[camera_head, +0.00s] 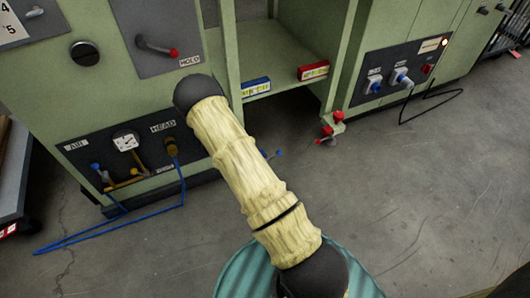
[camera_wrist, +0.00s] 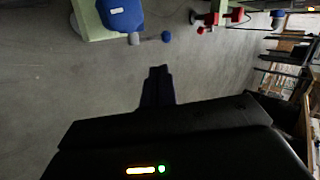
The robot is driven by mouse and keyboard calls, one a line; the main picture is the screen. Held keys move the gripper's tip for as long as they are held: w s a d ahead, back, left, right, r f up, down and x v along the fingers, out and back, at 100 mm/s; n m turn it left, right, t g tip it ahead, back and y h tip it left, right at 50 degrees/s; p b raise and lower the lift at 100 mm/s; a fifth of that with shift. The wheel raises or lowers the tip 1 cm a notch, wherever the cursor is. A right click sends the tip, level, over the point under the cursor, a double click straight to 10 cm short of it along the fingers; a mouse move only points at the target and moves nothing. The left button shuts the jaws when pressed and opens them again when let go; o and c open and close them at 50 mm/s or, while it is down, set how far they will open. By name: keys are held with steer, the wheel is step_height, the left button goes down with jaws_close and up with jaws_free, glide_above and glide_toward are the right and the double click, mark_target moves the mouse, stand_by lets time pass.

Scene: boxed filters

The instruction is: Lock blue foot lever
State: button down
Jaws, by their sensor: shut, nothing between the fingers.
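The blue foot lever (camera_head: 279,153) shows in the head view as a thin bar with a blue ball, low in front of the green machine and partly hidden by my arm. In the head view my arm hides the gripper.
A red foot lever (camera_head: 328,131) stands right of the blue one; it also shows in the wrist view (camera_wrist: 237,15). A blue box (camera_head: 256,87) and a red box (camera_head: 313,71) sit on the machine's shelf. A blue hose (camera_head: 110,226) and black cable (camera_head: 432,106) lie on open floor.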

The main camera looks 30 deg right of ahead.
steer(key=b, duration=0.8)
glide_toward(277, 154)
steer(key=s+f+x, duration=0.1)
steer(key=x, duration=0.4)
steer(key=shift+w+d+b, duration=0.35)
steer(key=shift+w+d, duration=0.25)
steer(key=shift+w, duration=0.05)
steer(key=shift+w+p, duration=0.15)
steer(key=shift+p, duration=0.2)
